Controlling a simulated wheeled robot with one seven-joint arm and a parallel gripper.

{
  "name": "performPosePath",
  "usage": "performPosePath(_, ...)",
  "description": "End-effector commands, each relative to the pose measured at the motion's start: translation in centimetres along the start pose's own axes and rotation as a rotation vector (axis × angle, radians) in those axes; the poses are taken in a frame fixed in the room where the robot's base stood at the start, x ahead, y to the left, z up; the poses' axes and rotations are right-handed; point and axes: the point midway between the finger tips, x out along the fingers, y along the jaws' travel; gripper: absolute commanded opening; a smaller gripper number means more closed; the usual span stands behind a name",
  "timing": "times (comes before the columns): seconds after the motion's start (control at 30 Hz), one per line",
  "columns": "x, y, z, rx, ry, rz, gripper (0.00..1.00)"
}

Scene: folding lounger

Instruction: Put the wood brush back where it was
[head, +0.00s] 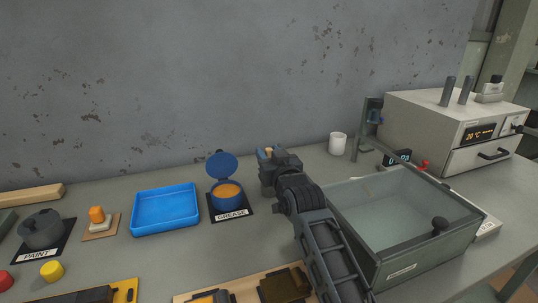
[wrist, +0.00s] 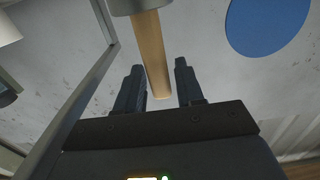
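The wood brush's tan handle (wrist: 152,55) runs between the two fingers of my gripper (wrist: 160,75) in the wrist view. A grey part (wrist: 135,5) at the handle's far end is cut off by the top edge. The fingers are apart, with a gap visible between the handle and the right finger. In the head view my gripper (head: 268,158) is above the bench, right of the blue grease pot (head: 228,203), with a small tan bit showing at its fingers. My gripper and arm hide most of the brush there, and I cannot tell what it rests on.
A glass-topped grey box (head: 400,268) stands right of my arm. A white mug (head: 338,144) is behind, near the wall. A blue tray (head: 165,226) and a paint pot (head: 40,230) are at left. A wooden board (head: 245,285) with dark items lies in front.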

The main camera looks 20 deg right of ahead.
Motion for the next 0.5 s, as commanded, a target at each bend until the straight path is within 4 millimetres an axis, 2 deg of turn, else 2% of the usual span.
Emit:
performPosePath(0.03, 0.00, 0.00, -0.02, 0.000, 0.000, 0.000, 0.42)
performPosePath(0.13, 0.00, 0.00, -0.03, 0.000, 0.000, 0.000, 0.51)
performPosePath(0.43, 0.01, -0.01, -0.45, 0.000, 0.001, 0.000, 0.51)
performPosePath(0.5, -0.50, -0.03, -0.23, 0.000, -0.001, 0.000, 0.51)
